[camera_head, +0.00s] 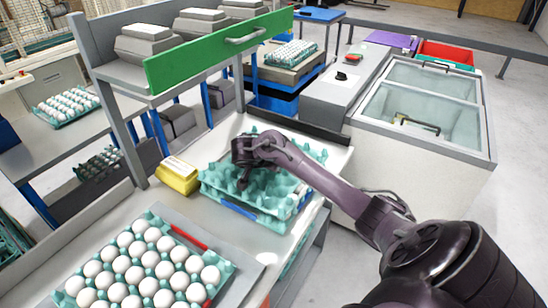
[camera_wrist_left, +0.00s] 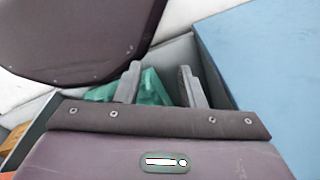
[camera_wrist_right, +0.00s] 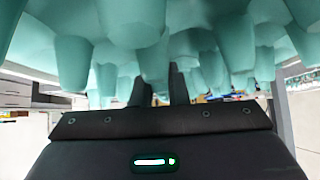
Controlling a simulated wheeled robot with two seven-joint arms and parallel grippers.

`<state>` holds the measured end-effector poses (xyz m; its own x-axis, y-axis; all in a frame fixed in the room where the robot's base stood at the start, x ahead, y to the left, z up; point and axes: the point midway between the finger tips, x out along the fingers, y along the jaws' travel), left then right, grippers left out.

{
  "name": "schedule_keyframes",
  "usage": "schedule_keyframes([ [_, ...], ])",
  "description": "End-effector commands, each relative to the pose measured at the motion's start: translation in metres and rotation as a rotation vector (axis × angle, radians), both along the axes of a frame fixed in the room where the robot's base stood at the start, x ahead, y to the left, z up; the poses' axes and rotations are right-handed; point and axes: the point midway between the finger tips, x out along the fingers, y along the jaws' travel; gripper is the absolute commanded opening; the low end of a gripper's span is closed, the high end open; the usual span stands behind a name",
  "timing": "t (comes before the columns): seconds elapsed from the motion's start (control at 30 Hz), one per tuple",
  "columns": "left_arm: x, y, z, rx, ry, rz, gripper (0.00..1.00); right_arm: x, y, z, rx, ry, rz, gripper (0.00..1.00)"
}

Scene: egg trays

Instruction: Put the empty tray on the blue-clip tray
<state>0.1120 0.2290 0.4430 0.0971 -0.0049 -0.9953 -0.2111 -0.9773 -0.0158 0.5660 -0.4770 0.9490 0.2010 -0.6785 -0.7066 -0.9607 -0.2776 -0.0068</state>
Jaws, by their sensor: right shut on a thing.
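The empty teal tray (camera_head: 222,181) is at the far end of the work table, directly over the blue-clip tray, whose blue clip (camera_head: 238,209) shows at its front edge. The two overlap closely; I cannot tell whether they touch. My right gripper (camera_head: 243,172) is shut on the empty tray from above. In the right wrist view, the tray's teal cups (camera_wrist_right: 140,50) fill the top and my dark right fingers (camera_wrist_right: 160,88) are among them. My left gripper (camera_wrist_left: 162,88) is open and empty, outside the head view.
A tray full of white eggs with red clips (camera_head: 188,236) lies nearer on the table. A yellow package (camera_head: 178,176) sits left of the stacked trays. A grey shelf frame with a green panel (camera_head: 215,52) rises behind. A glass-topped chest (camera_head: 425,100) stands right.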

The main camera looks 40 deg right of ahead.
Motion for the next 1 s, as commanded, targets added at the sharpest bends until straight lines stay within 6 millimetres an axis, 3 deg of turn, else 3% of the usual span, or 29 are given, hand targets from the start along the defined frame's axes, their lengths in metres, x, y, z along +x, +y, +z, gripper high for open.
schedule_keyframes([
  [0.27,-0.006,0.001,-0.001,0.002,0.009,0.000,0.36,0.000,0.000,-0.004,0.000,-0.001,-0.001,0.00],
  [0.3,-0.006,0.001,-0.001,0.002,0.009,0.000,0.36,0.000,0.000,-0.004,0.000,0.000,0.000,0.19],
  [0.43,-0.006,0.001,-0.001,0.002,0.009,-0.001,0.36,0.000,0.000,-0.004,0.000,0.000,0.000,0.35],
  [0.77,-0.005,0.001,-0.001,0.002,0.008,-0.002,0.36,0.000,0.002,-0.002,0.001,-0.001,0.001,0.35],
  [1.0,-0.005,0.001,-0.004,0.002,0.008,-0.003,0.36,-0.007,0.029,0.022,0.004,-0.006,0.002,0.35],
])
